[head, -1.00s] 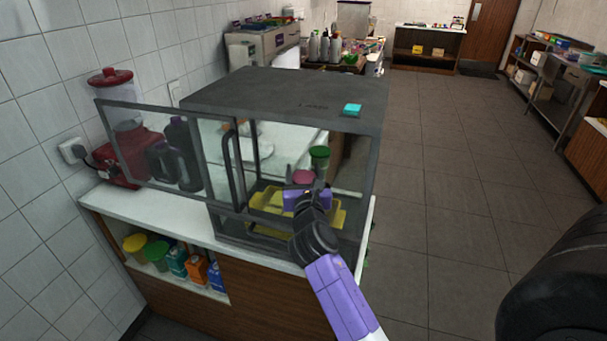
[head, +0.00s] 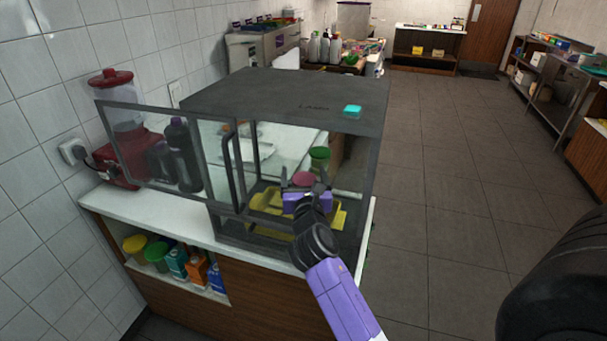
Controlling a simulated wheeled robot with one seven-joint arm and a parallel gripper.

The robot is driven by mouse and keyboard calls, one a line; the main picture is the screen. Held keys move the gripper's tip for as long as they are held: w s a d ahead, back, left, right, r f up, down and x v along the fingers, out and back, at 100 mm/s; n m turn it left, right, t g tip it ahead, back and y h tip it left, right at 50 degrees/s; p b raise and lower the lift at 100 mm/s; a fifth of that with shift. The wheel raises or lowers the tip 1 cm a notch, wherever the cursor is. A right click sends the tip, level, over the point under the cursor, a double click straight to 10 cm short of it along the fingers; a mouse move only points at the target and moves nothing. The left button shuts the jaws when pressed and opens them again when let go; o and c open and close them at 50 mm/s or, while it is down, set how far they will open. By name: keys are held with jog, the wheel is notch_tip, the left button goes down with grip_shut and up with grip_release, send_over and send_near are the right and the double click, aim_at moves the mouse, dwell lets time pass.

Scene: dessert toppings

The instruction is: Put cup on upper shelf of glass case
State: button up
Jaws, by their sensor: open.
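The glass case (head: 290,92) is a dark-framed box on the white counter, with its glass door panel (head: 165,150) out to the left and its front open. My gripper (head: 304,182) is inside the opening with its jaws spread apart. A small pink round thing (head: 303,178), possibly the cup or its contents, shows between or just behind the fingers. I cannot tell whether they touch it. A green-topped container (head: 319,157) stands farther back. Yellow trays (head: 262,200) lie low in the case, below my gripper. The upper shelf is hard to make out through the glass.
A red blender-like machine (head: 121,130) and dark bottles (head: 180,145) stand left, partly behind the door panel. Tubs and cartons (head: 175,262) fill the shelf below.

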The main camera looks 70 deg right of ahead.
jog(key=b+v, duration=0.1)
jog(key=v, duration=0.8)
jog(key=shift+s+a+f+b, duration=0.15)
jog(key=shift+a+b, duration=0.15)
jog(key=shift+v, duration=0.8)
